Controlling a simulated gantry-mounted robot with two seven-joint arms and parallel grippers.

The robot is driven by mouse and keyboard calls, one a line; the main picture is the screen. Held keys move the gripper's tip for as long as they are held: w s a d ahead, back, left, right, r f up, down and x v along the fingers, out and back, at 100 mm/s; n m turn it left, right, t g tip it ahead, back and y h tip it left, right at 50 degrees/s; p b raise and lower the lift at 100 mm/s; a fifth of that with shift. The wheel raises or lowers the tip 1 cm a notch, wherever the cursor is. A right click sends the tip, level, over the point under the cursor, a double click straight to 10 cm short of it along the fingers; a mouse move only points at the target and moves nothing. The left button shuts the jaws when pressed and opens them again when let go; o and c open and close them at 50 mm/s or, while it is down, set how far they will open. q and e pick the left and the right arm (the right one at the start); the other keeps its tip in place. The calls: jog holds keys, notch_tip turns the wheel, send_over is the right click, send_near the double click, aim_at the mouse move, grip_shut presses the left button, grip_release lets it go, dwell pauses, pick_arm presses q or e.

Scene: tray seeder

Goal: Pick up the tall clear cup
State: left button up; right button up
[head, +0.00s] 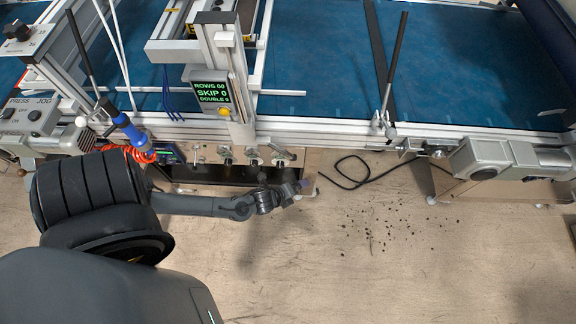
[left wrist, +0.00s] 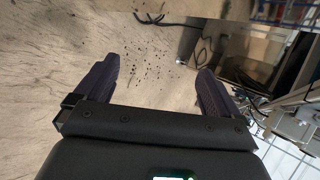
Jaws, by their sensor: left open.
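I cannot make out a tall clear cup in either view. My left gripper (head: 300,187) reaches in from the left, in front of the seeder's lower front edge and over the pale floor. In the left wrist view, its two dark fingers stand wide apart with nothing between them (left wrist: 155,78); only floor shows beyond. My right gripper is in neither view.
The seeder's blue belt (head: 315,50) runs across the back behind a metal rail (head: 330,130). A display post (head: 212,90) and a blue-handled tool (head: 128,127) stand nearby. A black cable (head: 350,180) and dark crumbs (head: 385,225) lie on otherwise open floor.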

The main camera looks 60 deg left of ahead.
pick_arm(q)
jog(key=a+f+m+t+b, duration=0.1)
jog(key=a+f+m+b, duration=0.45)
jog(key=f+b, duration=0.4)
jog(key=a+f+m+t+b, duration=0.2)
jog(key=a+f+m+b, duration=0.35)
jog(key=f, duration=0.65)
jog(key=w+a+f+m+b, duration=0.1)
jog(key=a+b, duration=0.1)
jog(key=a, duration=0.1)
jog(key=w+a+f+m+t+b, duration=0.1)
jog(key=a+m+b, duration=0.1)
jog(key=a, duration=0.1)
jog(key=w+a+f+m+b, duration=0.1)
jog(key=w+a+m+b, duration=0.1)
jog(key=a+b, duration=0.1)
jog(key=shift+a+t+h, duration=0.3)
jog(key=shift+a+h, duration=0.05)
jog(key=shift+h, duration=0.05)
jog(key=shift+w, duration=0.35)
jog(key=b+x, duration=0.4)
jog(key=shift+s+f, duration=0.1)
jog(key=shift+f, duration=0.1)
jog(key=shift+w+a+b, duration=0.1)
jog(key=shift+w+b, duration=0.3)
jog(key=shift+w, duration=0.25)
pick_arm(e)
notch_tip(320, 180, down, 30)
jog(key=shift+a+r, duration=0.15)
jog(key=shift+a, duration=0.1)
